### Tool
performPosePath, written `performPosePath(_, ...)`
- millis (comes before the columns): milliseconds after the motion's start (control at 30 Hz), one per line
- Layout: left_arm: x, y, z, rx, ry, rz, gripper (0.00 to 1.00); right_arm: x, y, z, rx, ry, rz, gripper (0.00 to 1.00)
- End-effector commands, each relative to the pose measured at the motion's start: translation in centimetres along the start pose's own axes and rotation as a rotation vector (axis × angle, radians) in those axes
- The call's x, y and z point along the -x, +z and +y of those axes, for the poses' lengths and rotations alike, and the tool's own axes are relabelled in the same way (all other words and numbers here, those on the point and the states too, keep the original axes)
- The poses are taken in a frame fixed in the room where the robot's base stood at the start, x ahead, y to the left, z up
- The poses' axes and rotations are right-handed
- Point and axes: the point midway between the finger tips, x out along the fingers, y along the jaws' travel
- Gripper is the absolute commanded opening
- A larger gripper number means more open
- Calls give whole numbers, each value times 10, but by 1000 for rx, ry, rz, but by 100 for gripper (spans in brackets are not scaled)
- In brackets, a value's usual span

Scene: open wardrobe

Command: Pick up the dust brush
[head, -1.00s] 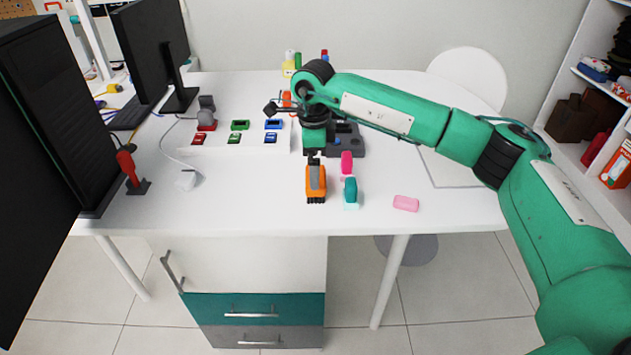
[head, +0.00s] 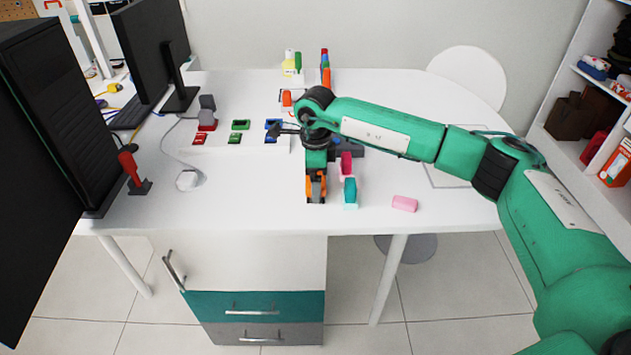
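An orange block with a grey top and a dark front end (head: 309,188), which looks like the dust brush, lies on the white table near its front edge. My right gripper (head: 316,182) reaches down over it, overlapping its grey top. Whether its fingers are open or shut on it is too small to tell. A teal block with a pale lower end (head: 350,190) stands just right of it, with a dark pink block (head: 346,162) behind. A light pink block (head: 404,203) lies farther right. My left gripper is not in view.
A white raised board (head: 262,145) with several small coloured items lies left of my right gripper. A red-handled tool (head: 129,168) and monitors stand at the left. A dark grey device (head: 349,146) is partly behind my arm.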

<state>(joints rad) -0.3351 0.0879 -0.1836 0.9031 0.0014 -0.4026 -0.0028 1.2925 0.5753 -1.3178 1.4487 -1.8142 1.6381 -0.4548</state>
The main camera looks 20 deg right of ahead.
Motion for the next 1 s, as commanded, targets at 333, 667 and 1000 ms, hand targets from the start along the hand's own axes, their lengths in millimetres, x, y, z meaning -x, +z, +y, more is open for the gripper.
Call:
performPosePath(333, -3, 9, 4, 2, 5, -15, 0, 21, 0, -1, 0, -3, -2, 62)
performPosePath(667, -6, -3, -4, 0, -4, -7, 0, 105, 1, -1, 0, -5, -3, 62)
performPosePath(1000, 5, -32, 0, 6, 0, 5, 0, 183, 0, 0, 0, -3, -1, 62)
